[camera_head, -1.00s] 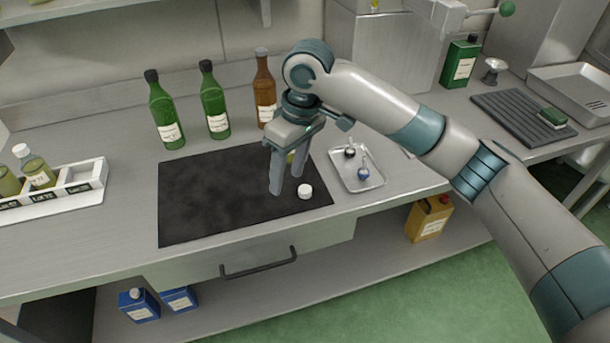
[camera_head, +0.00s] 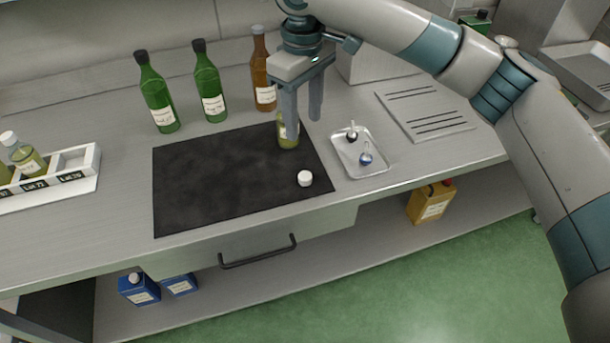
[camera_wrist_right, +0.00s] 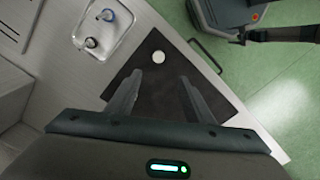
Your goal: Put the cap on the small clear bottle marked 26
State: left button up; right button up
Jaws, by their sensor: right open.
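A small bottle (camera_head: 288,137) with yellow-green contents stands upright near the back right corner of the black mat. A finger of my right gripper partly hides it, and its marking cannot be read. A white cap (camera_head: 305,178) lies on the mat near its right front edge, apart from the bottle. The cap also shows in the right wrist view (camera_wrist_right: 158,57). My right gripper (camera_head: 303,118) points down, open and empty, above the back right of the mat. In the right wrist view the gripper (camera_wrist_right: 157,88) has nothing between its fingers. My left gripper is not in view.
A metal tray (camera_head: 376,170) with two small stoppered items stands right of the mat (camera_head: 215,190). Tall green bottles (camera_head: 156,95) and a brown bottle (camera_head: 263,75) stand behind it. A white rack (camera_head: 85,180) with small bottles is at left. The mat's left is clear.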

jog(key=p, duration=0.2)
send_over(304, 175)
notch_tip(304, 175, down, 7)
jog(key=f, duration=0.3)
jog(key=shift+s+f+p, duration=0.2)
jog(key=shift+p, duration=0.15)
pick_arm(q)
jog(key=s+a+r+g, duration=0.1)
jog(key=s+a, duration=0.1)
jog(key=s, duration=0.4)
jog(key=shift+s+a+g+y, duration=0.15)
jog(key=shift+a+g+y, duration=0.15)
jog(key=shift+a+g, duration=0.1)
pick_arm(e)
jog(key=shift+f, duration=0.45)
jog(key=shift+w+f+p, duration=0.1)
jog(key=shift+f+p, duration=0.4)
jog(key=shift+f, duration=0.05)
notch_tip(304, 175, down, 3)
jog(key=shift+w+f+p, duration=0.1)
jog(key=shift+p, duration=0.5)
jog(key=shift+f, duration=0.4)
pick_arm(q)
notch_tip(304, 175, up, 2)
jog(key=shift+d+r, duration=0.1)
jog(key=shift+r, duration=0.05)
